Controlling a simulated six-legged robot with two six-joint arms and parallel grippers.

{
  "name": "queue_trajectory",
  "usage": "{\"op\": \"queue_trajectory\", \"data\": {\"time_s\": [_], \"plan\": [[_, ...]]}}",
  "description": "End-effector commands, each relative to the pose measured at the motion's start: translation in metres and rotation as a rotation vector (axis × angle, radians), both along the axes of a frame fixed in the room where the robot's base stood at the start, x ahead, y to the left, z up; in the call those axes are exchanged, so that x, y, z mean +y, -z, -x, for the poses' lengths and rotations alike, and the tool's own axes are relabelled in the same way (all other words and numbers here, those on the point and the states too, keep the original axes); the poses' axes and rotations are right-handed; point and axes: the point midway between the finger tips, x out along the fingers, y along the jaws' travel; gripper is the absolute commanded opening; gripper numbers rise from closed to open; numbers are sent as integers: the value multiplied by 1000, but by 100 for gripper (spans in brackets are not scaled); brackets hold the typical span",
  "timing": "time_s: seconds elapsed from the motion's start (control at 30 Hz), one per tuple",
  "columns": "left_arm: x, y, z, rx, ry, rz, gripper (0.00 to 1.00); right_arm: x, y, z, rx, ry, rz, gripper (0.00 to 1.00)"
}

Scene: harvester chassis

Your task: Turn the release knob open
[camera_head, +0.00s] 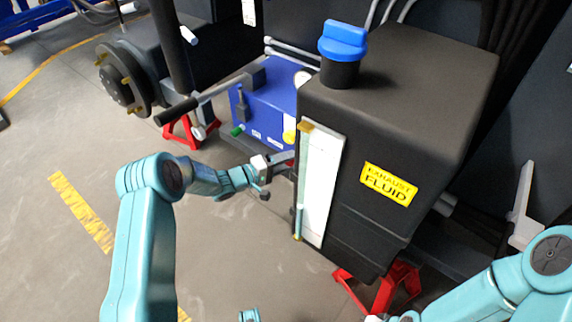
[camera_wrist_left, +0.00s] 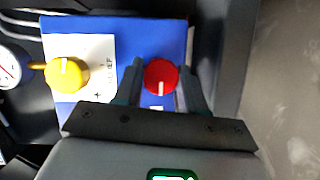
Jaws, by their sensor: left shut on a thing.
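A red knob (camera_wrist_left: 161,77) with a white pointer line sits on a blue panel (camera_wrist_left: 115,28) in the left wrist view. The white line points down in the picture, toward my gripper's palm. My left gripper (camera_wrist_left: 160,68) is shut on the red knob, with one finger on each side of it. In the head view my left gripper (camera_head: 283,160) reaches the blue box (camera_head: 262,110) behind the black tank, and the red knob is hidden there. My right arm comes in at the lower right, but its gripper does not show.
A yellow knob (camera_wrist_left: 67,75) and a round gauge (camera_wrist_left: 8,70) are left of the red knob. The black exhaust fluid tank (camera_head: 400,90) with its blue cap (camera_head: 343,40) stands close by my left gripper. Red stands (camera_head: 385,287) are below. Open floor lies left.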

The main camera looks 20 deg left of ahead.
Motion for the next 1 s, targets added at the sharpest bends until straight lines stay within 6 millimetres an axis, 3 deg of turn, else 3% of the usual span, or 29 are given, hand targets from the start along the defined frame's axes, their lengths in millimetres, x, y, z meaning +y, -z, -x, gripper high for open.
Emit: {"op": "queue_trajectory", "data": {"time_s": [1.0], "plan": [[0,8,0,332,-3,910,9,-12,57,-12,-21,47,9,0]]}}
